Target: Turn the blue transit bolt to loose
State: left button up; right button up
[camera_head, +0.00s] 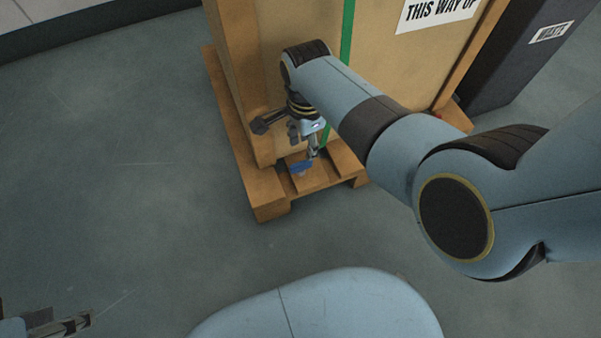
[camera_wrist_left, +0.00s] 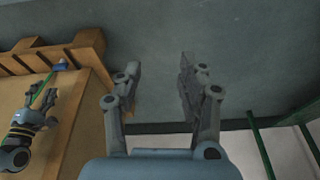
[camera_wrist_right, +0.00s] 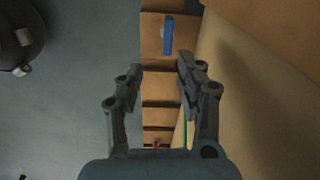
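The blue transit bolt (camera_head: 301,167) sits low at the crate's foot, on the wooden pallet. In the right wrist view its blue bar (camera_wrist_right: 168,35) stands upright in the picture, beyond the fingertips and between their lines. My right gripper (camera_head: 313,147) reaches down close to the bolt. In the right wrist view its fingers (camera_wrist_right: 160,62) are apart with nothing between them. Whether a finger touches the bolt cannot be told. My left gripper (camera_head: 78,323) is at the lower left, away from the crate; its fingers (camera_wrist_left: 160,66) are open and empty. The bolt also shows small in the left wrist view (camera_wrist_left: 61,66).
The tall wooden crate (camera_head: 236,75) with a green strap (camera_head: 347,30) stands on the pallet (camera_head: 268,205). A dark box (camera_head: 510,65) with a white label stands to its right. The grey floor (camera_head: 120,170) left of the pallet is clear.

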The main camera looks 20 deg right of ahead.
jog(key=w, duration=0.1)
jog(key=b, duration=0.4)
send_over(301, 163)
jog(key=shift+m, duration=0.4)
notch_tip(301, 163, down, 5)
jog(key=shift+s+f, duration=0.1)
jog(key=shift+f+b, duration=0.5)
jog(key=shift+f, duration=0.25)
jog(key=shift+f+b, duration=0.55)
jog(key=shift+f, duration=0.3)
jog(key=shift+f+b, duration=0.45)
jog(key=shift+f, duration=0.15)
pick_arm(q)
notch_tip(301, 163, down, 7)
jog(key=w+d+t, duration=0.1)
jog(key=t, duration=0.8)
jog(key=shift+w+r+h, duration=0.15)
jog(key=shift+w+h, duration=0.15)
jog(key=shift+w, duration=0.05)
pick_arm(e)
jog(key=shift+f, duration=0.35)
jog(key=shift+c, duration=0.4)
grip_shut()
